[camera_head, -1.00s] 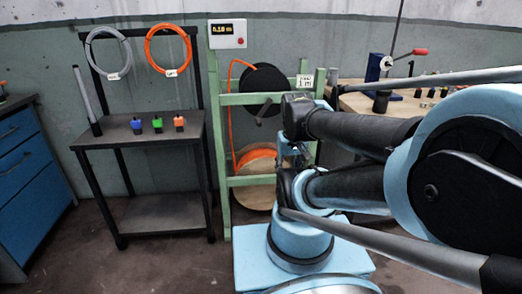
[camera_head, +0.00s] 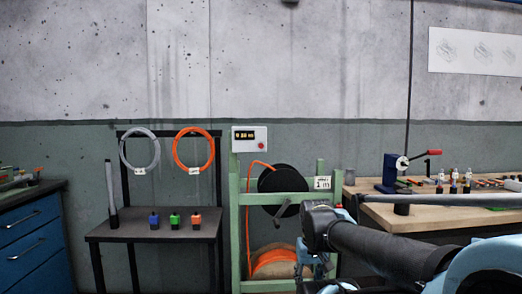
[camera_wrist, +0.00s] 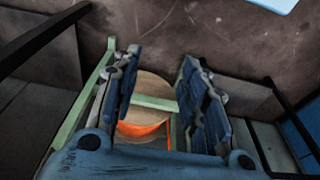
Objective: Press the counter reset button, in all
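The counter (camera_head: 243,139) is a white box with a dark display at the top of the green frame, in the head view. Its yellow digits are too small to read surely. The red button (camera_head: 263,145) is on the right of its face, with nothing touching it. My gripper (camera_wrist: 158,68) is open and empty in the wrist view, its two blue fingers apart. The orange-wound spool (camera_wrist: 140,128) and green frame show beyond and between them. In the head view my gripper is partly hidden by my arm, low in front of the frame, below and right of the counter.
The green frame (camera_head: 234,215) also carries a black reel (camera_head: 281,180) with a crank and a "1 m" label. A dark table (camera_head: 150,230) with small coloured pieces stands left, below two hanging rings. A wooden bench (camera_head: 430,215) with tools is right.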

